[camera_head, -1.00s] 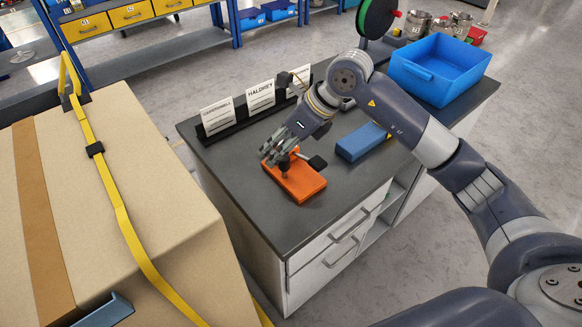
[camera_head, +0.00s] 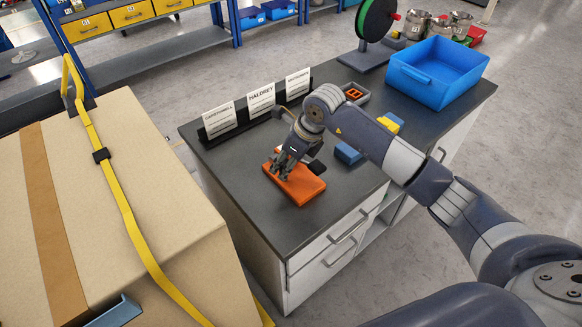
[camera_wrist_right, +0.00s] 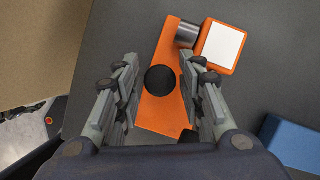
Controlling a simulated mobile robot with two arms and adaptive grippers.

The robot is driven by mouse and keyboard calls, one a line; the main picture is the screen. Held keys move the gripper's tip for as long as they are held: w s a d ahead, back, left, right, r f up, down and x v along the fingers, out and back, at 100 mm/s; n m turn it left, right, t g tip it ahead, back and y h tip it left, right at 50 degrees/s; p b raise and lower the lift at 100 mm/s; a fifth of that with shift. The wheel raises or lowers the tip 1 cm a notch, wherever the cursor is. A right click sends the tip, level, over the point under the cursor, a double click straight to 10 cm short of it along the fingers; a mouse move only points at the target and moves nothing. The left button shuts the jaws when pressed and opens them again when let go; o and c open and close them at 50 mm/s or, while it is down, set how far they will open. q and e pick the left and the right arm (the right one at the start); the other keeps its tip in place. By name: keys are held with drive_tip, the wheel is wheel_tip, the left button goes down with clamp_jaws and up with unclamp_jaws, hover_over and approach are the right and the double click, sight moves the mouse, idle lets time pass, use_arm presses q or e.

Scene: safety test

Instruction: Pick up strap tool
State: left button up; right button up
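An orange tool (camera_head: 303,189), which I take for the strap tool, lies on the dark worktop of a bench. In the right wrist view its flat orange body (camera_wrist_right: 162,118) carries a round black knob (camera_wrist_right: 160,80). A metal cylinder and an orange block with a white face (camera_wrist_right: 222,46) sit beside it. My right gripper (camera_head: 279,173) points down over the tool's left end, partly hiding it. In the right wrist view its fingers (camera_wrist_right: 160,88) are apart, one on each side of the knob, with gaps visible. My left gripper is not in view.
A blue block (camera_head: 348,152) lies close behind the tool. Name cards (camera_head: 261,98) stand along the bench's back-left edge. A blue bin (camera_head: 440,70) and a spool (camera_head: 376,18) are farther right. A large strapped carton (camera_head: 150,190) stands left of the bench.

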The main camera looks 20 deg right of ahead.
drive_tip(key=shift+w+a+f, duration=0.1)
drive_tip(key=shift+w+f, duration=0.05)
drive_tip(key=shift+f, duration=0.3)
drive_tip(key=shift+c, duration=0.2)
clamp_jaws()
drive_tip(key=shift+w+r, duration=0.1)
drive_tip(key=shift+r, duration=0.15)
